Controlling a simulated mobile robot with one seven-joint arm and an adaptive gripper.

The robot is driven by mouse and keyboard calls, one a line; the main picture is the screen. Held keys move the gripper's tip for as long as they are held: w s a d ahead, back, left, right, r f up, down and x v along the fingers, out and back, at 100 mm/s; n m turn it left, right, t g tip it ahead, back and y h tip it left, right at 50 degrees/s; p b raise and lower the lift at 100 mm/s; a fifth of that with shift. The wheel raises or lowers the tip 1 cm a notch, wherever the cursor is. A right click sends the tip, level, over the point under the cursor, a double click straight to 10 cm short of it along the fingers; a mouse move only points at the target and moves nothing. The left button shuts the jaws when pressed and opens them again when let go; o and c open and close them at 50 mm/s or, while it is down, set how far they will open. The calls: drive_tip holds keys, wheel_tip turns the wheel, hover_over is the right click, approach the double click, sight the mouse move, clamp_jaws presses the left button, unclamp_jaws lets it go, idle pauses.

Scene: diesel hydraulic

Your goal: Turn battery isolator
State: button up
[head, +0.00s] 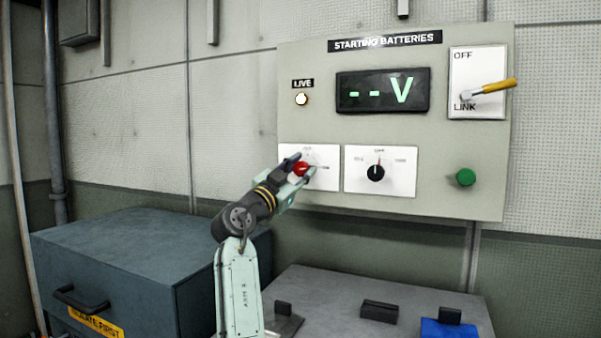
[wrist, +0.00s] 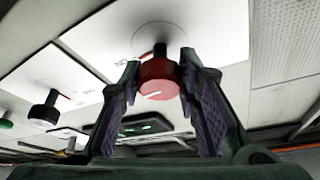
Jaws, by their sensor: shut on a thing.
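The red battery isolator knob (head: 301,169) sits on a white plate (head: 324,182) at the lower left of the "STARTING BATTERIES" panel (head: 460,205). My gripper (head: 299,166) reaches up to it from the lower left. In the wrist view the red knob (wrist: 158,84) is between the two fingers of my gripper (wrist: 160,68), which is shut on it. A white line marks the knob's face. The plate's markings are small and partly hidden by the fingers, so I cannot read the knob's setting.
A black selector knob (head: 376,172) is close on the right. A green button (head: 465,177), a yellow-handled link switch (head: 492,87), a lit LIVE lamp (head: 301,99) and a display (head: 383,91) reading "--V" share the panel. A blue-grey box (head: 120,250) and a grey battery top (head: 340,300) stand below.

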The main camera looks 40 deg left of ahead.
drive_tip(key=shift+m+h, duration=0.4)
drive_tip(key=shift+m, duration=0.4)
drive_tip(key=o, duration=1.2)
drive_tip(key=v, duration=1.2)
drive_tip(key=shift+r, duration=0.15)
drive_tip(key=shift+a, duration=0.1)
